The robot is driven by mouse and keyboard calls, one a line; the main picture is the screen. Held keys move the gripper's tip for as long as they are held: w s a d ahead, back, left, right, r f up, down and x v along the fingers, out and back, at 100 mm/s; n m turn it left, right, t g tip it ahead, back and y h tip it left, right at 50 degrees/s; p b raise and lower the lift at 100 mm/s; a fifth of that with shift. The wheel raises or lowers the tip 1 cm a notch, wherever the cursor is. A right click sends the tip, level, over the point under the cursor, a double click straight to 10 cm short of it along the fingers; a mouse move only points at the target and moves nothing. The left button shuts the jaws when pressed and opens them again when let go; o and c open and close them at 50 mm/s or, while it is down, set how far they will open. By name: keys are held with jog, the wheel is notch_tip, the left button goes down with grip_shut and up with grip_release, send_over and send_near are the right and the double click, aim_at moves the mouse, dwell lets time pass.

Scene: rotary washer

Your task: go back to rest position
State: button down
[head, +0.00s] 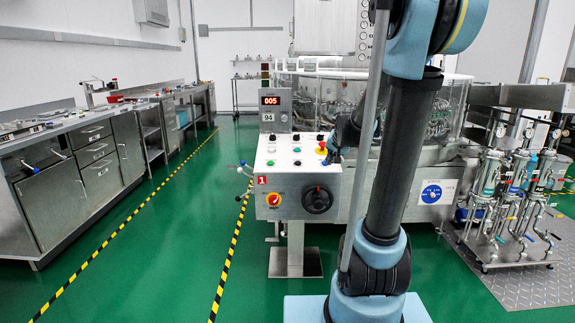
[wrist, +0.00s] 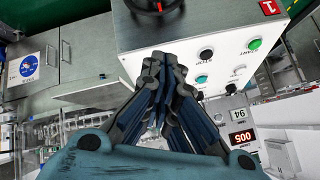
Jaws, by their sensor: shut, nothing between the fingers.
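My gripper (wrist: 165,62) is shut with nothing between its fingers. In the wrist view its dark fingertips lie in front of the white control panel (wrist: 135,30). In the head view my gripper (head: 333,157) shows only in part beside my black upright arm link, at the right side of the control panel (head: 285,165). It is close to the red knob (head: 322,146) on the panel's sloped top. I cannot tell whether the fingers touch the panel.
The washer (head: 335,95) stands behind the panel. A handwheel (head: 317,199) and red-yellow switch (head: 274,199) are on the panel's front. Steel counters (head: 70,180) line the left wall. Pipework (head: 510,200) stands at right. Green floor (head: 170,235) is clear between counters and panel.

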jog(key=s+f+n+g, duration=0.1)
jog(key=s+f+g, duration=0.1)
jog(key=s, duration=1)
jog(key=s+f+n+g, duration=0.2)
jog(key=s+f, duration=0.3)
jog(key=s, duration=0.7)
jog(key=s+d+f+n+g+h, duration=0.1)
jog(key=s+f, duration=0.3)
jog(key=s, duration=0.9)
jog(key=shift+n+g, duration=0.4)
jog(key=shift+g, duration=0.4)
